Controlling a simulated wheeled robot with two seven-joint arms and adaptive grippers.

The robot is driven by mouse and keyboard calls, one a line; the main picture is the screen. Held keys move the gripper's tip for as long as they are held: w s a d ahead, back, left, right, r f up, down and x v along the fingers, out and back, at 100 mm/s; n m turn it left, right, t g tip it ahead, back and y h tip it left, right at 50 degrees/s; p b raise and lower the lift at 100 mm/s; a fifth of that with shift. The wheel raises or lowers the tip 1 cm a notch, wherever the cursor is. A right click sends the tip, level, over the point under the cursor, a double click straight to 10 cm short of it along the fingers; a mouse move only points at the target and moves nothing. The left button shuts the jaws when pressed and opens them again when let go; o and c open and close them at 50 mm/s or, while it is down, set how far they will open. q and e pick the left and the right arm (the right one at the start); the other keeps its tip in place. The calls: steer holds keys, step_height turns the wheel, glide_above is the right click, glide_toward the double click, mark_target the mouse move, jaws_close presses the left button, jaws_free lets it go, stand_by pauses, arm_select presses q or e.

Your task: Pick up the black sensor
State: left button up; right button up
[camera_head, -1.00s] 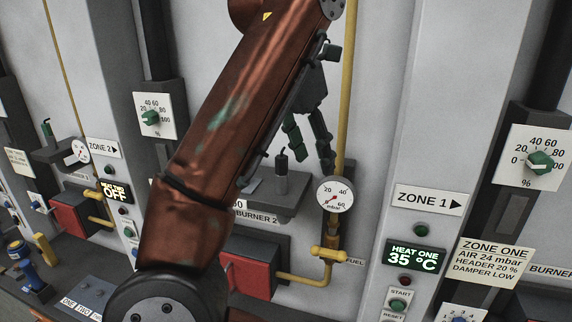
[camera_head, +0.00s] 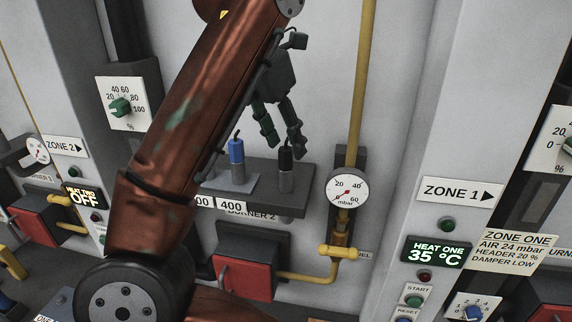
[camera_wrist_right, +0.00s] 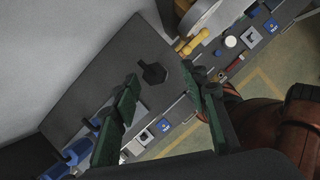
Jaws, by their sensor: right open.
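The black sensor (camera_head: 286,158) stands upright on the dark grey shelf of burner 2, with a black top above a grey lower body. In the right wrist view its black head (camera_wrist_right: 153,73) shows from above, between the two green fingers. My right gripper (camera_head: 283,144) is open and empty, pointing down, with its fingertips around the height of the sensor's top. In the head view I cannot tell the exact depth between them. A blue sensor (camera_head: 237,152) stands on the same shelf to the left. My left gripper is in neither view.
A round pressure gauge (camera_head: 347,191) and a yellow gas pipe (camera_head: 362,80) are just right of the shelf (camera_head: 268,201). A red burner box (camera_head: 245,270) is below. The wall above the shelf is bare. My brown arm hides the shelf's left part.

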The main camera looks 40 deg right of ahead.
mark_target(282, 149)
steer(key=f, duration=0.1)
steer(key=w+f, duration=0.1)
steer(key=f, duration=0.1)
steer(key=shift+w+d+f, duration=0.15)
steer(key=shift+w+d, duration=0.1)
steer(key=shift+d, duration=0.15)
steer(key=shift+s+d+f+b, duration=0.15)
steer(key=shift+s+f+b, duration=0.1)
steer(key=shift+s+b, duration=0.1)
steer(key=shift+w, duration=0.25)
steer(key=shift+c, duration=1.2)
steer(key=shift+s, duration=0.15)
steer(key=c, duration=0.8)
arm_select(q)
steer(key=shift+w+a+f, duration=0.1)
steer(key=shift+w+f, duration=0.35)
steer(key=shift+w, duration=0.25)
arm_select(e)
jaws_close()
